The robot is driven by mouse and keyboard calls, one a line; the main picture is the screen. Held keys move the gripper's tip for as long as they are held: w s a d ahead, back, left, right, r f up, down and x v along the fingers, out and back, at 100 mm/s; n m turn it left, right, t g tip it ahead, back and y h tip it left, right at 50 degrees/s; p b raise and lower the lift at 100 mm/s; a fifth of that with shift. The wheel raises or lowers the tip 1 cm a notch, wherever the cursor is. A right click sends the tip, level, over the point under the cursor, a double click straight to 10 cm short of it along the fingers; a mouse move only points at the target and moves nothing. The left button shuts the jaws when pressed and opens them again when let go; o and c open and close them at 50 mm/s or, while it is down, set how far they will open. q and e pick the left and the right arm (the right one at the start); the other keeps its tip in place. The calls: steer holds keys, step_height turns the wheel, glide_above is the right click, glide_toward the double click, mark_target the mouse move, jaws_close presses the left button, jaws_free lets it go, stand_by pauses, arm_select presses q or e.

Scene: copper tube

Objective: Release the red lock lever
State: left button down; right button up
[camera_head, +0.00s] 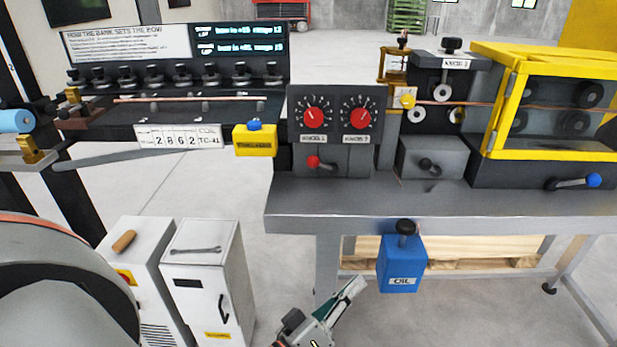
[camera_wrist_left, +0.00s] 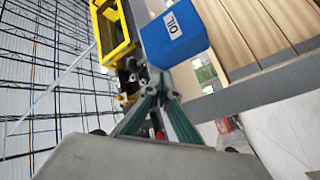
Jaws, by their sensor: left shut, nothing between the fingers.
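The red lock lever (camera_head: 313,162), a short lever with a red ball knob, sits on the front of the dark control box (camera_head: 290,130), below two red dials. My left gripper (camera_head: 356,284) is low in front of the bench, below and a little right of the lever, well apart from it. In the left wrist view its green fingers (camera_wrist_left: 161,88) meet at the tips, shut and empty. I cannot pick out the lever clearly in that view. My right gripper is not in view.
A yellow-framed guard (camera_head: 487,110) and a blue-knobbed lever (camera_head: 592,180) are right. White cabinets (camera_head: 205,280) stand left.

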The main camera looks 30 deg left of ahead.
arm_select(q)
steer(key=w+a+r+n+t+y, duration=0.2)
steer(key=a+r+n+t+y, duration=0.35)
steer(key=r+n, duration=0.7)
steer(key=n+g+y+b, duration=0.1)
steer(key=n+g+y, duration=0.75)
steer(key=n, duration=1.05)
glide_toward(322, 165)
steer(key=shift+t, duration=0.5)
steer(key=s, duration=0.1)
steer(key=s+a+f, duration=0.2)
steer(key=shift+s, duration=0.25)
steer(key=x, duration=0.9)
steer(key=shift+w+a, duration=0.2)
steer(key=shift+w, duration=0.15)
steer(key=shift+p, duration=0.3)
